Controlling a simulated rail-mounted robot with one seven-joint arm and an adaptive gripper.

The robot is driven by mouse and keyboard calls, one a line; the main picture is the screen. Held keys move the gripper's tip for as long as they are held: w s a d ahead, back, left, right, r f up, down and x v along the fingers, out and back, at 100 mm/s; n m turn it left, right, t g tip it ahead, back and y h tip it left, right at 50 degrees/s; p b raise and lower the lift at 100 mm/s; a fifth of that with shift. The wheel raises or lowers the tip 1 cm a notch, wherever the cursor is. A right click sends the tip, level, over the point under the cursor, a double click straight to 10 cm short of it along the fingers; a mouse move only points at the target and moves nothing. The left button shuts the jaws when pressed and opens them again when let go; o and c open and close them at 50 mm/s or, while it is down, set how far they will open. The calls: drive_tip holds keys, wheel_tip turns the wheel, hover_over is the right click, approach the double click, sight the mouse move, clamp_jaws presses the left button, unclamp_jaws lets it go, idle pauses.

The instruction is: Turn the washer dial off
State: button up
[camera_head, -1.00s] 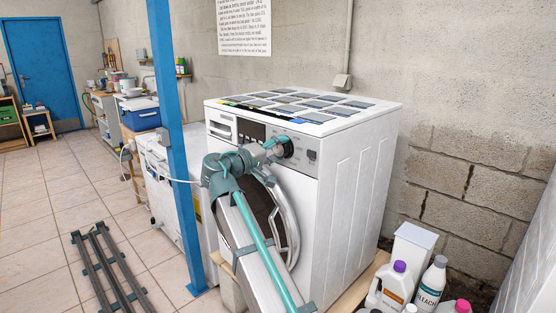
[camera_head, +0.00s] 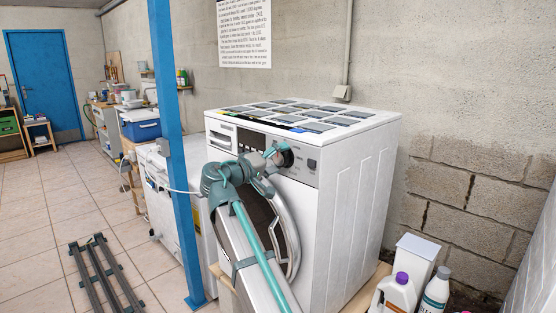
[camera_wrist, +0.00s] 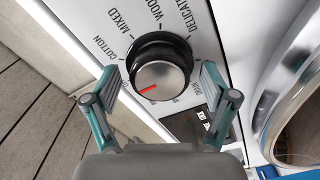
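The washer (camera_head: 350,200) is white with a round door, its control panel along the top front edge. The dial (camera_wrist: 162,76) has a silver face, a black skirt and a red mark pointing to the lower left. Printed words such as COTTON, MIXED and WOOL ring it. In the head view the dial (camera_head: 287,158) is partly hidden by my gripper (camera_head: 276,157). In the wrist view my gripper (camera_wrist: 160,78) is open, one finger on each side of the dial, with a small gap seen at each side. I cannot tell whether the fingertips reach beside the knob in depth.
A dark display with small buttons (camera_wrist: 190,125) lies below the dial in the wrist view. The round door (camera_head: 285,235) is just under my arm. A blue post (camera_head: 172,120) stands close left of my arm. Bottles (camera_head: 435,290) stand at the lower right.

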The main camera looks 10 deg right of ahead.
drive_tip(key=v, duration=1.2)
idle(0.3)
